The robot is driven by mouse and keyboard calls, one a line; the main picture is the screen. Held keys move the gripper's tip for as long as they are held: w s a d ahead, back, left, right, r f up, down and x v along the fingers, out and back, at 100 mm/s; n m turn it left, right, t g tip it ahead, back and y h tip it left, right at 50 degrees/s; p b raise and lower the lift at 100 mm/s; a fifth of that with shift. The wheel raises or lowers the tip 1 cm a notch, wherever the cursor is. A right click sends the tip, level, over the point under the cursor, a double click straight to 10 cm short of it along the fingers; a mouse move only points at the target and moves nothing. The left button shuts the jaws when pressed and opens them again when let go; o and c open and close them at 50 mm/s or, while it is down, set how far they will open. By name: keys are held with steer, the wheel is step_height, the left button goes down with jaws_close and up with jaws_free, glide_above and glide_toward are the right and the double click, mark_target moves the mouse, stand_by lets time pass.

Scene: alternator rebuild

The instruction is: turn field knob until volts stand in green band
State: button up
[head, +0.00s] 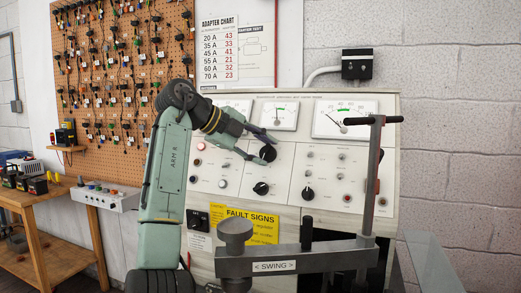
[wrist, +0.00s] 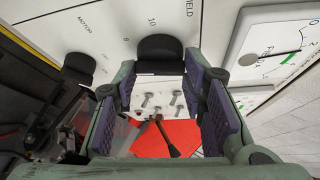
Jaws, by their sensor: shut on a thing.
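The field knob (head: 267,153) is a black round knob on the sloping test panel (head: 225,165), below the middle meter (head: 279,115). My gripper (head: 256,146) reaches it from the left and is shut on it. In the wrist view, the black knob (wrist: 160,48) sits between the purple-padded fingers (wrist: 161,85), beside the print "FIELD". The large right meter (head: 345,118) has a green band at the top, and its needle appears to lean left of it. Its label is too small to read. The middle meter, marked "FIELD" in the wrist view (wrist: 278,45), has a near-upright needle.
Two more black knobs (head: 261,188) (head: 308,193) are lower on the panel. A grey T-handled post and clamp marked "SWING" (head: 272,266) stand in front of it. A wooden bench (head: 60,240) is at left, below a pegboard of adapters (head: 125,60).

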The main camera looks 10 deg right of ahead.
stand_by(0.4)
steer(key=o, duration=1.2)
steer(key=shift+c, duration=0.2)
steer(key=shift+a+r, duration=0.1)
steer(key=v, duration=1.1)
steer(key=shift+s+a+r, duration=0.2)
steer(key=shift+a, duration=0.15)
